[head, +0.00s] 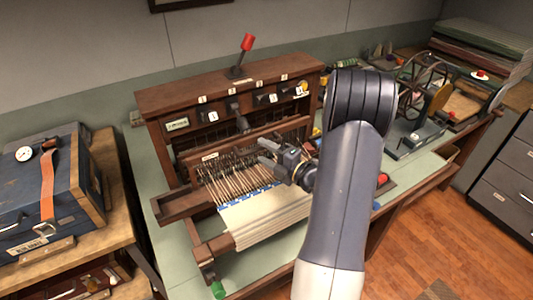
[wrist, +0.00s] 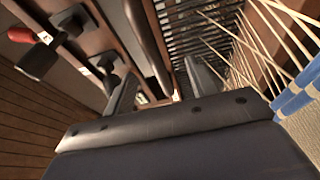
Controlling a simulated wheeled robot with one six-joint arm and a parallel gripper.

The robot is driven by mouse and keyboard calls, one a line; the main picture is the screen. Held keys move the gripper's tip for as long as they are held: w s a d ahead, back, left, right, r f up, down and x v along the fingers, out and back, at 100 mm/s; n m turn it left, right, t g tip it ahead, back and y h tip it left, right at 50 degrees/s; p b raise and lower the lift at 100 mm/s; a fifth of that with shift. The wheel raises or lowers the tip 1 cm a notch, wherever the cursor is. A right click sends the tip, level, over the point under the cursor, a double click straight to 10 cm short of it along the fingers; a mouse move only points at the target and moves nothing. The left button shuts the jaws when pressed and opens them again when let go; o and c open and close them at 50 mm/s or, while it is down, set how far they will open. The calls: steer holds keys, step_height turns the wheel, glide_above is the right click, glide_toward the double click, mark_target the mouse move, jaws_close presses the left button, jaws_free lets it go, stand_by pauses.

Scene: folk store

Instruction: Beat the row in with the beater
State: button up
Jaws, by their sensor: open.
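The wooden loom stands on the pale green table. What looks like its beater, a brown wooden bar with a small label (head: 232,148), crosses above the warp threads (head: 232,180). In the wrist view the brown bar (wrist: 147,42) runs between the finger directions, beside a dark comb-like reed (wrist: 195,38). A blue-and-white row (head: 238,200) lies at the edge of the cream cloth (head: 262,219); blue also shows in the wrist view (wrist: 298,92). My gripper (head: 263,153) is open over the warp near the bar. Whether the fingers straddle the bar or touch it, I cannot tell.
The loom's upper case (head: 230,85) carries labelled levers and a red-knobbed lever (head: 246,43) on top. A blue case (head: 45,190) stands at left. A spinning wheel (head: 420,90) is at right. The floor is clear at lower right.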

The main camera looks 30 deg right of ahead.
steer(key=shift+s, duration=0.1)
steer(key=p+v, duration=0.1)
steer(key=v, duration=0.7)
stand_by(0.6)
stand_by(1.1)
steer(key=b+x, duration=0.1)
steer(key=x, duration=0.7)
stand_by(0.3)
steer(key=s+b, duration=0.2)
steer(key=s, duration=0.8)
steer(key=w+b, duration=0.2)
steer(key=w, duration=0.8)
steer(key=shift+w, duration=0.35)
stand_by(0.5)
